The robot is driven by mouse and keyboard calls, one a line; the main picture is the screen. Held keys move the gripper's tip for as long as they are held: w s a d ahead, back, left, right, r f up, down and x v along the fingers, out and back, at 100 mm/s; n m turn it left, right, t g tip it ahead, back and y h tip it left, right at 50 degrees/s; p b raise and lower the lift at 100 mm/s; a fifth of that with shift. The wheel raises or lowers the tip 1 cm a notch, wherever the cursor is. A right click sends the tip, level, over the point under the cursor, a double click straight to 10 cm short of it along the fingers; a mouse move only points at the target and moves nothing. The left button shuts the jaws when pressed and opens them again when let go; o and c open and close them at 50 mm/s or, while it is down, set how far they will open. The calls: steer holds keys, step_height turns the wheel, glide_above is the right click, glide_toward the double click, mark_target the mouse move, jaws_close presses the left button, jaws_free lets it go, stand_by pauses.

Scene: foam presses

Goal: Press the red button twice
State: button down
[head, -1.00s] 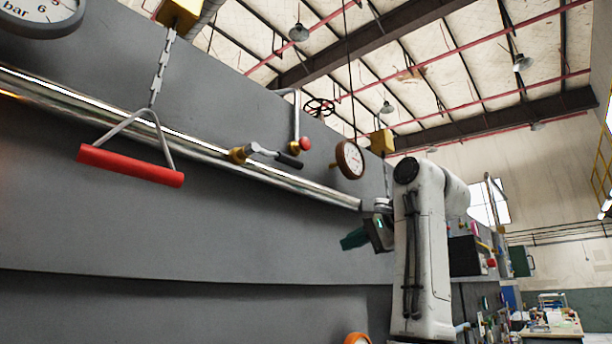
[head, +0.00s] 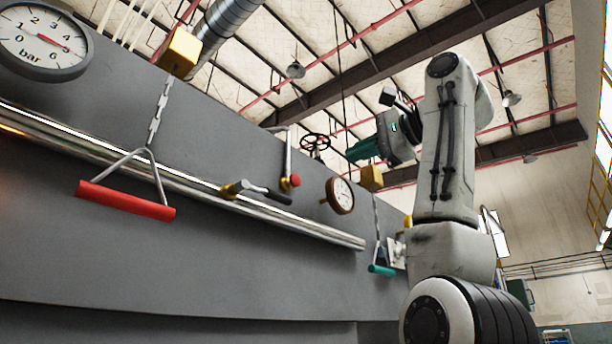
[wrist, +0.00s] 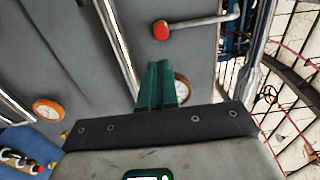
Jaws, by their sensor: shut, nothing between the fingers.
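The knob also shows in the wrist view (wrist: 161,30), above and apart from my fingertips. My gripper (head: 358,150) has teal fingers and is raised, pointing left, to the right of and higher in the picture than the knob. In the wrist view its fingers (wrist: 157,70) are together and hold nothing.
A red pull handle (head: 125,201) hangs on a chain at the left. A shiny rail (head: 320,232) runs along the wall, with a black-gripped lever (head: 265,194) near it. A brown-rimmed gauge (head: 340,195) and a teal pull handle (head: 382,270) are further right.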

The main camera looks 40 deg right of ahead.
mark_target(297, 180)
steer(key=shift+w, duration=0.1)
steer(key=w+p, duration=0.2)
steer(key=w, duration=0.2)
steer(key=w+p, duration=0.2)
steer(key=w, duration=0.3)
steer(key=w+p, duration=0.2)
steer(key=w, duration=0.3)
steer(key=shift+a, duration=0.25)
steer(key=shift+s, duration=0.1)
